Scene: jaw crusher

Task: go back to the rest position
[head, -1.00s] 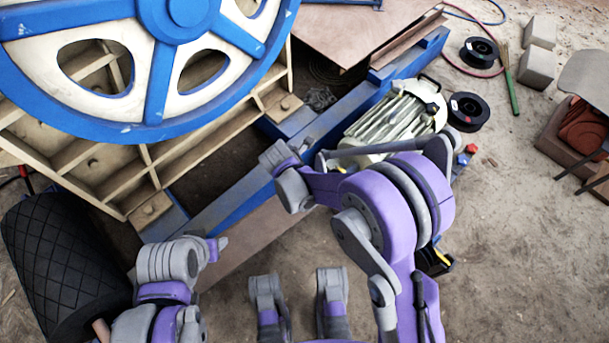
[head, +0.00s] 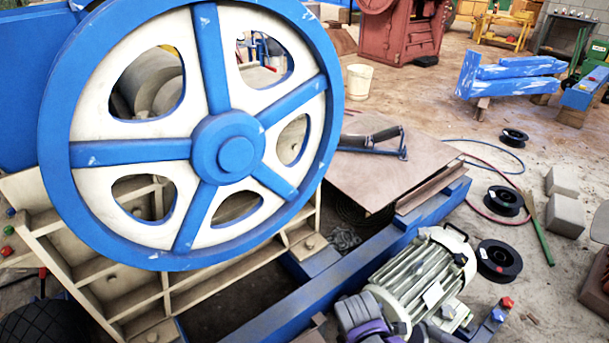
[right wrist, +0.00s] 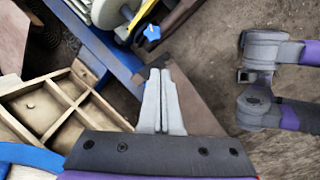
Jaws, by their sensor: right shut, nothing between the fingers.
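My right gripper (right wrist: 161,72) shows in the right wrist view. Its two grey fingers lie side by side, shut and empty, above the ground beside the crusher's base. Part of one of my arms, grey and purple, shows at the bottom of the head view, in front of the motor. My left gripper cannot be made out in either view. Grey and purple parts of my own body show at the right of the right wrist view.
The crusher's blue and white flywheel (head: 190,150) fills the left of the head view. A blue beam (head: 300,300) and a ribbed motor (head: 425,275) lie near my arm. Black spools (head: 498,262) and grey blocks (head: 567,215) lie on the ground at right.

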